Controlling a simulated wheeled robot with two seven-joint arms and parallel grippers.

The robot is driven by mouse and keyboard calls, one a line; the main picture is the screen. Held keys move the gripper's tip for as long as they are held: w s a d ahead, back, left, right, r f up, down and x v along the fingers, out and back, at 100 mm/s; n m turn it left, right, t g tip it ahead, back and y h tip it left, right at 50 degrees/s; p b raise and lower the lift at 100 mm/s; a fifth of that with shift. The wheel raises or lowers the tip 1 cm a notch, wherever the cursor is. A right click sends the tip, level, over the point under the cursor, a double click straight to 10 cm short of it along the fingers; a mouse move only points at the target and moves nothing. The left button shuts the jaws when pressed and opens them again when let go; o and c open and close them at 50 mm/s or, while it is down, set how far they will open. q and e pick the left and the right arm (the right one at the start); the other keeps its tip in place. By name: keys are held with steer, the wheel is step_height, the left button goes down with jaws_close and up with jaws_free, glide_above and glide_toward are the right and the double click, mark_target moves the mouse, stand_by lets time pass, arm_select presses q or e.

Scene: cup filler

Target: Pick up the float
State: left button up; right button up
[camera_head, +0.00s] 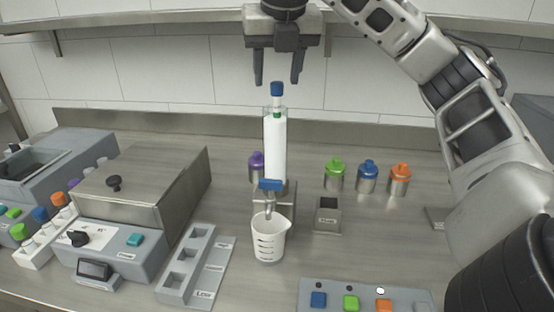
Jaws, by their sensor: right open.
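The float, as I take it, shows as a blue cap (277,89) on a short white stem with a green band, at the top of an upright tube (275,150) filled with white. The tube stands on a metal dispenser with a blue tap (270,185). My right gripper (278,80) is open and points down, its fingers on either side of and slightly above the blue cap in the picture; I see no contact. A white measuring cup (269,238) stands under the spout. My left gripper is out of view.
A small metal holder (327,215) with a label stands right of the dispenser. Purple (257,165), green (335,174), blue (368,175) and orange (399,179) capped canisters stand behind. A button panel (365,297) is in front, a slotted tray (196,265) and grey machines at left.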

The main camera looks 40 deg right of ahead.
mark_target(277, 83)
steer(key=shift+x, duration=2.1)
steer(key=shift+d, duration=0.1)
jaws_close()
steer(key=shift+r, duration=0.1)
steer(key=shift+r, duration=0.1)
